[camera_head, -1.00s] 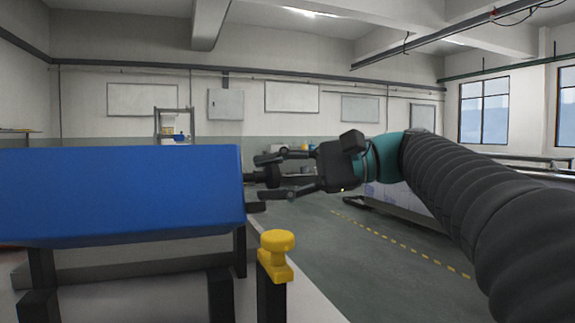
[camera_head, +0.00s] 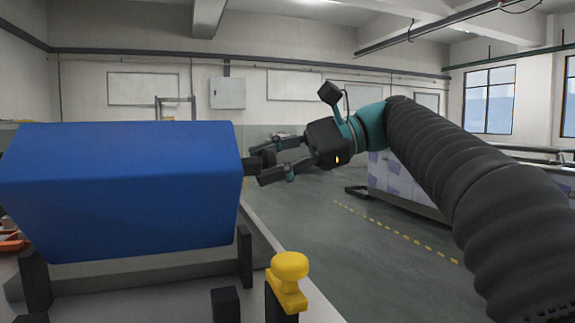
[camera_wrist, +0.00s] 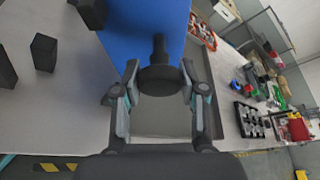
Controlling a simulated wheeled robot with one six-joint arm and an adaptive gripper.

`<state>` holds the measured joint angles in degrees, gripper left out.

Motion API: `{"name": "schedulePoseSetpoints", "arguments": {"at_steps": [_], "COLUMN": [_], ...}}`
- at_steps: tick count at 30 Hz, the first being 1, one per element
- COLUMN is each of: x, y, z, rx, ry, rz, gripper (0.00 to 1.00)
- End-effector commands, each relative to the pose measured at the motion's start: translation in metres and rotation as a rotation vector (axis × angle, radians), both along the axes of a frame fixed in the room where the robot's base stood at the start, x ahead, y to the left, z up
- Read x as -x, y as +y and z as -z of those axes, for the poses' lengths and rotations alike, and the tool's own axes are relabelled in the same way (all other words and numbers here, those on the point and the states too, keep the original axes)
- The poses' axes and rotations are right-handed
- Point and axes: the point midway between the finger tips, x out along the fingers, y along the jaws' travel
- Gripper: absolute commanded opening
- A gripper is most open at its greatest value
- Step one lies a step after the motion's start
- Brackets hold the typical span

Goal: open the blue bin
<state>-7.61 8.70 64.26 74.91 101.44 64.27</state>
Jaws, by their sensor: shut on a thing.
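The blue bin (camera_head: 125,190) fills the left of the head view, tilted on black posts above a pale bench. A black knob (camera_wrist: 160,78) on a short stem sticks out of its right side. My gripper (camera_head: 265,163) comes in from the right and is shut on this knob. In the wrist view the two fingers of my gripper (camera_wrist: 160,84) lie on either side of the knob, and the bin (camera_wrist: 145,28) shows beyond it. The inside of the bin is not visible.
A yellow knob (camera_head: 289,275) on a black post stands in front, right of the bin. Black blocks (camera_wrist: 43,52) stand on the bench. A black tray (camera_wrist: 250,120) and red and green items lie farther off in the wrist view. The floor (camera_head: 345,235) to the right is clear.

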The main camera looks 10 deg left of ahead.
Motion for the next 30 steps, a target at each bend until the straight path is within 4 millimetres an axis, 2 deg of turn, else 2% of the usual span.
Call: {"name": "schedulePoseSetpoints", "arguments": {"at_steps": [9, 30], "x": [-0.014, -0.04], "y": [0.018, 0.033], "z": [-0.001, 0.003], "rx": [0.075, 0.202], "ry": [0.136, 0.362], "rz": [-0.017, -0.016], "gripper": [0.0, 0.0]}}
